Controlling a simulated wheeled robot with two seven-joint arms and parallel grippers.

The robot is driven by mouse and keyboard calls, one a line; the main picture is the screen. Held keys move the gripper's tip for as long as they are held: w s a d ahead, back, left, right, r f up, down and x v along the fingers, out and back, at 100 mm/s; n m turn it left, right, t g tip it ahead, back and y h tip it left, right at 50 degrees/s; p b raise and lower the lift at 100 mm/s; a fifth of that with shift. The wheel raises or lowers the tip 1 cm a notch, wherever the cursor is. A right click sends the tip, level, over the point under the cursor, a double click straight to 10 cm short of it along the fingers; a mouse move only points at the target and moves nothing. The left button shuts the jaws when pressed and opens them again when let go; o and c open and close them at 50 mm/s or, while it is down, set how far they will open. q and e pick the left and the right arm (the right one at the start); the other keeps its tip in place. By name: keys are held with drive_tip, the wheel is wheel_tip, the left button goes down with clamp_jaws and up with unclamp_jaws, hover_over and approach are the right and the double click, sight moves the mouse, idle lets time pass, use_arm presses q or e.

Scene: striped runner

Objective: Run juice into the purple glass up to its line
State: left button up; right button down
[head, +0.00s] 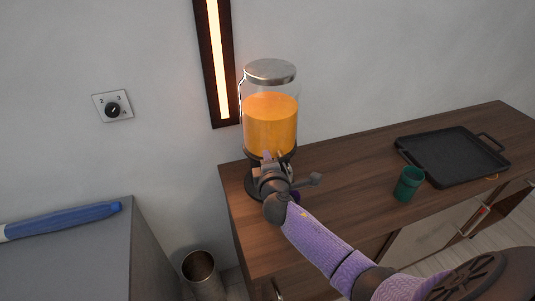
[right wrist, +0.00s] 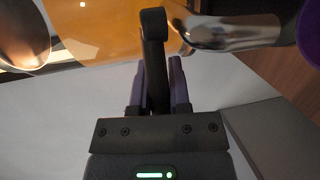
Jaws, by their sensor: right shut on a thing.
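The juice dispenser (head: 270,120) stands on the wooden cabinet near its left end, a clear jar of orange juice with a metal lid. In the right wrist view its orange juice (right wrist: 110,30), silver spout (right wrist: 225,32) and black tap lever (right wrist: 155,60) show close up. My right gripper (head: 270,161) is at the tap, its purple fingers (right wrist: 160,85) shut on the lever. The purple glass (right wrist: 311,35) shows only in part at the right edge of the wrist view; a sliver (head: 296,196) shows beside my gripper in the head view. Its line and fill are hidden. My left gripper is out of view.
A green cup (head: 408,184) and a black tray (head: 455,156) with a handle stand to the right on the wooden cabinet (head: 345,190). A grey cabinet (head: 90,250) with a blue object (head: 70,220) is at left. A metal bin (head: 202,270) stands between the cabinets.

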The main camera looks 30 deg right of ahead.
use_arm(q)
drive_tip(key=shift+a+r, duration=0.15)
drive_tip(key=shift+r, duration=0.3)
use_arm(e)
drive_tip(key=n+y, duration=0.1)
drive_tip(key=s+n+y, duration=0.1)
drive_tip(key=y, duration=0.1)
drive_tip(key=shift+a+f+t, duration=0.1)
drive_tip(key=shift+a+t, duration=0.05)
drive_tip(key=shift+t, duration=0.25)
drive_tip(key=c, duration=0.6)
unclamp_jaws()
drive_tip(key=shift+w, duration=0.1)
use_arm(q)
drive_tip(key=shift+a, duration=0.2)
